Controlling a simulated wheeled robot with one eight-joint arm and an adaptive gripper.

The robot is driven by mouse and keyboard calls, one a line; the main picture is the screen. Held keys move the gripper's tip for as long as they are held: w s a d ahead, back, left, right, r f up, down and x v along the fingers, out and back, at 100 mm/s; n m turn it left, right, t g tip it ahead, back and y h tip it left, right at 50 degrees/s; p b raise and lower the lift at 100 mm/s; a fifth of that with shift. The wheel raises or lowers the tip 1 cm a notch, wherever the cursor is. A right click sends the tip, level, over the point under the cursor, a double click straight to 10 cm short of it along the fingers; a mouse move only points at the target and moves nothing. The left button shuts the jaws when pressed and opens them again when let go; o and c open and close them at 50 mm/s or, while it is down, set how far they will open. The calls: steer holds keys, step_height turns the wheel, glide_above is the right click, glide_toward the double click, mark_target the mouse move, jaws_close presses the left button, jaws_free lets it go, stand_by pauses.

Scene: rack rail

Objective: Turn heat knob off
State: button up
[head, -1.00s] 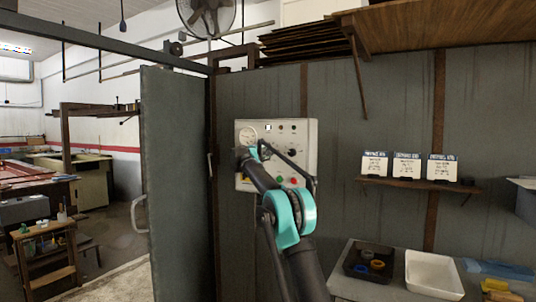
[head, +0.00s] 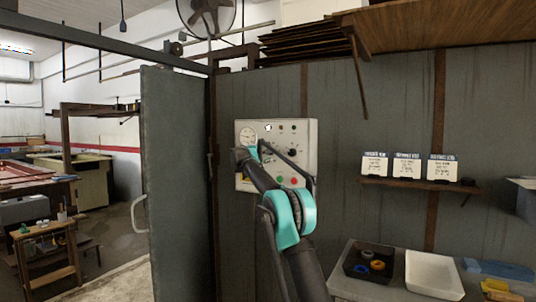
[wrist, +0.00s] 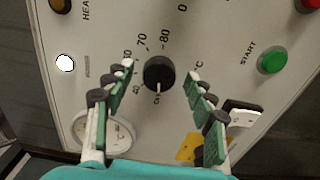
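The heat knob (wrist: 158,74) is a round black dial on a pale control panel (wrist: 222,28), with temperature numbers around it. Its light pointer line faces down in the wrist view, toward the OFF mark. My gripper (wrist: 159,70) is open, with one finger at either side of the knob and visible gaps between both fingertips and the knob. In the head view, the panel (head: 303,136) hangs on the grey wall, and my arm hides part of its left and lower area, including the gripper's fingertips.
A green START button (wrist: 272,60) lies right of the knob. A round gauge (wrist: 119,134) and a yellow part (wrist: 188,148) sit near the fingers. A lit white lamp (wrist: 65,63) is at left. In the head view, a door (head: 178,190) stands left; a table with trays (head: 434,274) is at right.

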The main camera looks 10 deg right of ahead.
steer(key=v, duration=1.2)
steer(key=s+d+f+m+g+y, duration=0.1)
steer(key=s+d+f+m+g, duration=0.1)
steer(key=s+d+f, duration=0.5)
steer(key=s+d+f+m+g+y, duration=0.1)
steer(key=s+d+f+m+g, duration=0.2)
steer(key=s+f, duration=0.7)
steer(key=s+d+f+m+g+y, duration=0.2)
steer(key=s+d+f, duration=0.4)
steer(key=s+f, duration=0.3)
steer(key=s+a+f+m+g+y, duration=0.1)
steer(key=s+f+y, duration=0.1)
steer(key=s+f, duration=0.6)
steer(key=s+a+f+m+g+y, duration=0.1)
steer(key=s+a+f+y, duration=0.1)
steer(key=s+f, duration=0.6)
steer(key=s+a+f+m+g+y, duration=0.1)
steer(key=s+f, duration=0.7)
steer(key=s, duration=0.9)
steer(key=shift+s+a+f+m+y, duration=0.3)
steer(key=shift+a+m+y, duration=0.2)
steer(key=shift+y, duration=0.3)
steer(key=shift+r, duration=0.1)
